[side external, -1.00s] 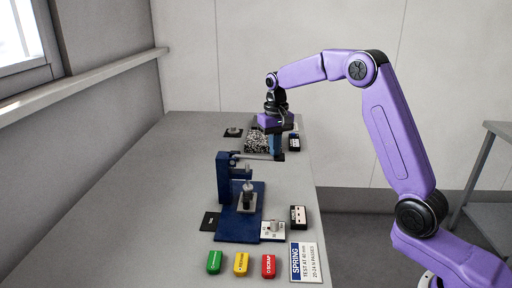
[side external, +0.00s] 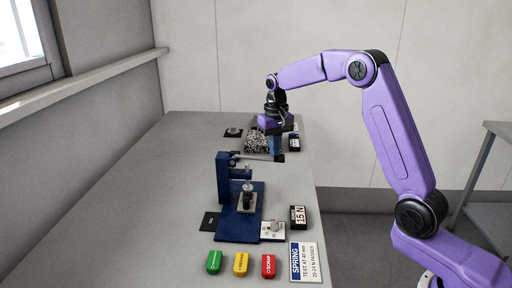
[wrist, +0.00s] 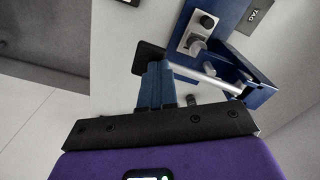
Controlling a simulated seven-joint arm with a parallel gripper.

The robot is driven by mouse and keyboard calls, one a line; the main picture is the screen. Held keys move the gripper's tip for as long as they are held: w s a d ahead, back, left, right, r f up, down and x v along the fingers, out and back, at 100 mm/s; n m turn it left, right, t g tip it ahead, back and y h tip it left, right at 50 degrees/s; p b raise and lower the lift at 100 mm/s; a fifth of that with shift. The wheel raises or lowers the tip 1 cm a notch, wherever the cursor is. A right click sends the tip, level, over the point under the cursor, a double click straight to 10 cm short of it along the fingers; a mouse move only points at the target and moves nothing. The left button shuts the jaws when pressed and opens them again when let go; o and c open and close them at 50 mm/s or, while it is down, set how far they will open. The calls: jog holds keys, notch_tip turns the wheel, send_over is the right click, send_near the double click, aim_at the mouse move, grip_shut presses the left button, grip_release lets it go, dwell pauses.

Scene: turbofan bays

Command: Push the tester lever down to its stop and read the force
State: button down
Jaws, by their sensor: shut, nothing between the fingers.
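The blue tester (side external: 226,185) stands on its blue base on the bench. Its silver lever (side external: 255,157) reaches out to the right and tilts slightly down to a black end pad, also seen in the wrist view (wrist: 205,78). My gripper (side external: 277,152) is shut and empty, with its blue fingers pointing down at the lever's outer end. In the wrist view the fingertips (wrist: 154,68) meet the black end pad; exact contact is hard to tell. A plunger stands over the grey block (side external: 247,202) on the base. The readout (side external: 298,216) shows 15 N.
A card (side external: 306,262) reads SPRING, test at 40 mm, 20-24 N passes. Green (side external: 214,262), yellow (side external: 241,263) and red (side external: 268,266) blocks lie in front. A speckled mat (side external: 255,142) and a second dark box (side external: 294,143) lie behind. The bench's left side is clear.

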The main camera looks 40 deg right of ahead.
jog(key=shift+f, duration=0.2)
notch_tip(320, 180, up, 14)
dwell(1.4)
jog(key=s+a+f+n, duration=0.2)
jog(key=s+a+n, duration=0.2)
jog(key=s+a, duration=0.3)
jog(key=s+a+f+n, duration=0.35)
jog(key=s+a, duration=0.25)
jog(key=s, duration=0.3)
jog(key=s+d+f+n, duration=0.2)
jog(key=s+f+n, duration=0.2)
jog(key=s, duration=0.8)
jog(key=s+d+f+n, duration=0.2)
jog(key=s+f+n, duration=0.2)
jog(key=s, duration=0.8)
jog(key=shift+d+f, duration=0.3)
jog(key=shift+f, duration=0.1)
